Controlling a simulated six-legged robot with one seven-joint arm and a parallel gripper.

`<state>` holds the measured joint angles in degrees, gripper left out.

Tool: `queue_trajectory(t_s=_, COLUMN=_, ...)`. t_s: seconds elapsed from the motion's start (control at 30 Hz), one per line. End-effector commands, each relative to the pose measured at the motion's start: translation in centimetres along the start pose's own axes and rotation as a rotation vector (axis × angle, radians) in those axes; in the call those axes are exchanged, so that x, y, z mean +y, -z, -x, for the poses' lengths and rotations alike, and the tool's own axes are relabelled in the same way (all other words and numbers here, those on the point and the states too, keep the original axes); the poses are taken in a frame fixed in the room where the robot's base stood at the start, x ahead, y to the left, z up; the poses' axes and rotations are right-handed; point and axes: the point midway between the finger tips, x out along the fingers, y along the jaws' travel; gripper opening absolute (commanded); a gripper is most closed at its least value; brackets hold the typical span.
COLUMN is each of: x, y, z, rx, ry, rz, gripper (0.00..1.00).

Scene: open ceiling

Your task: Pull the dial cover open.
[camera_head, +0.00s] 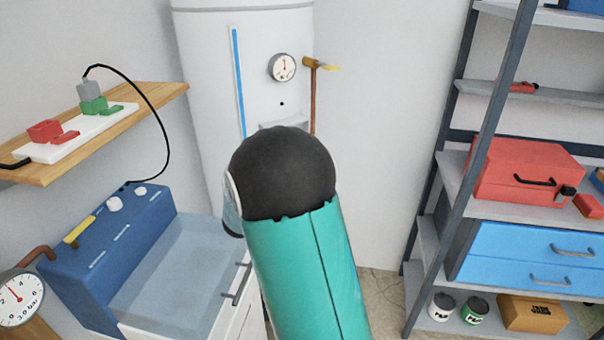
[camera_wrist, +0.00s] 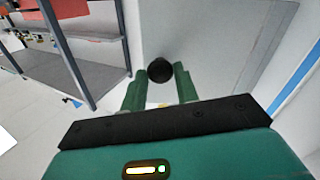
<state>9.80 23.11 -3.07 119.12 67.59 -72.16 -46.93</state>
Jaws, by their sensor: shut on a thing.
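In the wrist view, my gripper (camera_wrist: 160,74) has its two green fingers on either side of a round black knob (camera_wrist: 160,70) and is shut on it. Behind the knob is a flat pale grey panel (camera_wrist: 215,45), which looks like the dial cover. In the head view, a light panel edge (camera_head: 284,124) shows on the front of the white tank (camera_head: 205,70), just above my arm. My arm hides the rest of the panel, the knob and my gripper there. I cannot tell how far the cover stands open.
A grey rack (camera_head: 450,180) with boxes and drawers stands right.

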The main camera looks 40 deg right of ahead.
Motion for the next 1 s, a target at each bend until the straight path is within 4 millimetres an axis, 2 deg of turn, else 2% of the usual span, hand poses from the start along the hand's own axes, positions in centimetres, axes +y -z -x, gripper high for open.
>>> queue_trajectory(t_s=0.3, x=-0.9, y=0.3, z=1.7, rx=-0.027, ry=-0.132, rz=-0.003, gripper=0.00)
queue_trajectory(t_s=0.83, x=-1.0, y=0.5, z=1.9, rx=-0.033, ry=-0.161, rz=-0.005, gripper=0.00)
queue_trajectory(t_s=0.87, x=-1.0, y=0.5, z=1.9, rx=-0.033, ry=-0.161, rz=-0.005, gripper=0.32)
queue_trajectory(t_s=0.97, x=-1.0, y=0.4, z=1.9, rx=-0.033, ry=-0.161, rz=-0.005, gripper=0.52)
queue_trajectory(t_s=1.0, x=-1.0, y=0.4, z=1.9, rx=-0.033, ry=-0.161, rz=-0.005, gripper=0.52)
